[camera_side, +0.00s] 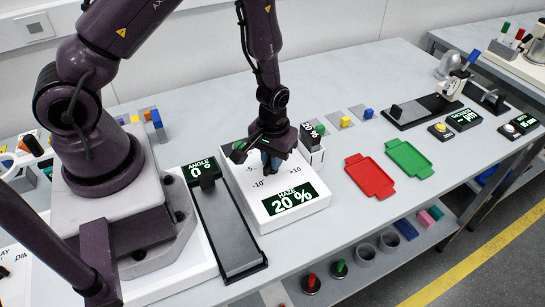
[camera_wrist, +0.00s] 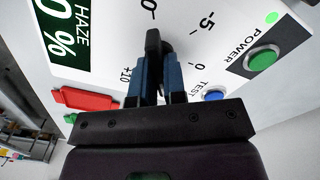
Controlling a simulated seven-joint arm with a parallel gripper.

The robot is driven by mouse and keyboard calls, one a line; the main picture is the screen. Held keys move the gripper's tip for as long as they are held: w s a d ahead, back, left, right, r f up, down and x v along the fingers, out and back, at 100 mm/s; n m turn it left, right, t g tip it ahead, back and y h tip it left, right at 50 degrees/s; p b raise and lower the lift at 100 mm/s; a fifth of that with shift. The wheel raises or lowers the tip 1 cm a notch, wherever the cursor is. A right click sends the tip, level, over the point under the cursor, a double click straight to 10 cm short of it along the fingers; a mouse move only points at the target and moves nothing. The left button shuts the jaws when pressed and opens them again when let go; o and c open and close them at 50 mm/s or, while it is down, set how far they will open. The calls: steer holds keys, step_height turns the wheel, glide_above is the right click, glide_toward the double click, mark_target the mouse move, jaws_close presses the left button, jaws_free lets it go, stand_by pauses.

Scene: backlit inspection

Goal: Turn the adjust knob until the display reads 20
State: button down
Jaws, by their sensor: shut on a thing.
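The white haze meter box (camera_side: 314,213) stands on the table in front of my arm. Its front display (camera_side: 290,200) reads HAZE 20 % in the side view. In the wrist view the display (camera_wrist: 68,32) is cut off and shows only the end of the reading. The black adjust knob (camera_wrist: 153,42) stands up from the box's top, within a printed scale. My gripper (camera_wrist: 157,62) has its blue fingers shut on the knob, one on each side. In the side view my gripper (camera_side: 270,160) hides the knob.
A green POWER button (camera_wrist: 262,60) and a blue TEST button (camera_wrist: 215,95) sit on the box near my fingers. A red tray (camera_side: 369,176) and a green tray (camera_side: 408,159) lie to the right. An angle display (camera_side: 201,169) with a dark track stands left of the box.

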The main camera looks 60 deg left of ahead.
steer(key=shift+m, duration=0.3)
stand_by(0.4)
steer(key=c, duration=1.2)
jaws_free()
steer(key=shift+r, duration=0.1)
step_height(320, 180, up, 13)
steer(key=shift+f, duration=0.1)
